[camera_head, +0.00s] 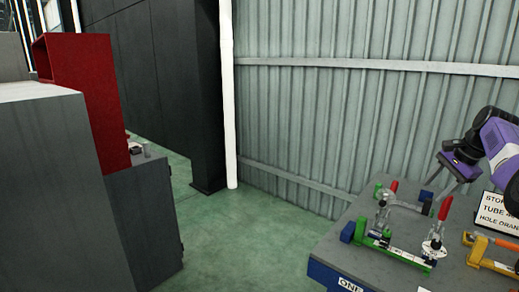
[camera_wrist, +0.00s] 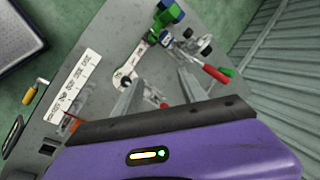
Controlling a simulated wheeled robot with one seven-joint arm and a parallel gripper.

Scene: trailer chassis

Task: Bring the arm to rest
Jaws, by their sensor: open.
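My purple arm comes in from the right edge of the head view, with my gripper (camera_head: 453,178) above the far part of a grey fixture table (camera_head: 335,250). In the wrist view my gripper (camera_wrist: 157,93) shows two grey fingers spread apart, with nothing between them but the table below. On the table stand a green and blue clamp fixture (camera_head: 400,250) and toggle clamps with red handles (camera_head: 444,207). The clamp fixture also shows in the wrist view (camera_wrist: 165,18). The fingers appear to be above the table and apart from the clamps.
A sign (camera_head: 495,215) stands on the table beside an orange fixture (camera_head: 490,255). A grey cabinet (camera_head: 145,220) and a red box-shaped frame (camera_head: 85,90) are at the left. A corrugated wall (camera_head: 330,120) is behind. Green floor (camera_head: 235,230) between cabinet and table is clear.

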